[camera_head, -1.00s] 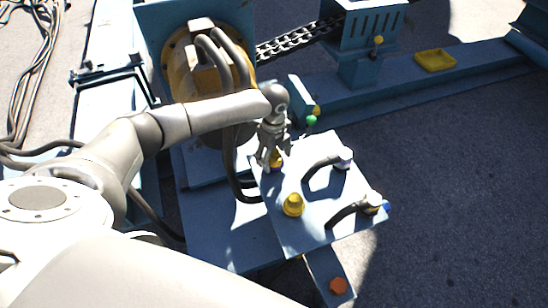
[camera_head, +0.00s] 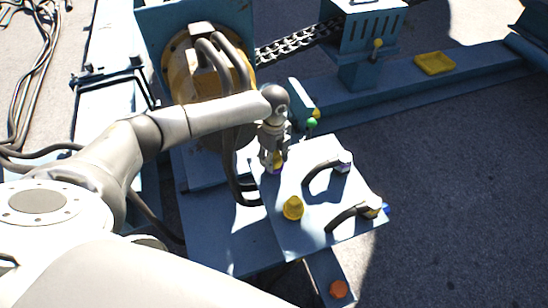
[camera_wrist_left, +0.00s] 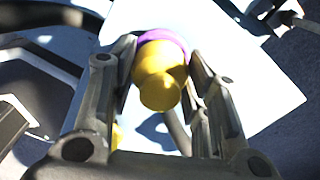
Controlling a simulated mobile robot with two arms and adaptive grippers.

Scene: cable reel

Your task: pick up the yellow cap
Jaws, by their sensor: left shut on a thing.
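My left gripper (camera_head: 273,163) points down at the far left corner of the light blue plate (camera_head: 285,229). It is shut on a yellow cap (camera_head: 278,160), which the fingers mostly hide in the head view. In the left wrist view the yellow cap (camera_wrist_left: 160,77) sits between the two fingers (camera_wrist_left: 158,85), with a purple ring (camera_wrist_left: 168,39) at its base. I cannot tell whether it still touches the plate. A second yellow cap (camera_head: 293,209) stands upright on the plate's near left part, clear of the gripper. My right gripper is out of view.
Two black hoses with connector ends (camera_head: 344,161) (camera_head: 371,207) lie on the plate's right side. Thick dark hoses (camera_head: 237,150) hang from the yellow reel (camera_head: 184,57) just left of my gripper. A green knob (camera_head: 312,123) is close behind it. An orange cap (camera_head: 338,289) sits below the plate.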

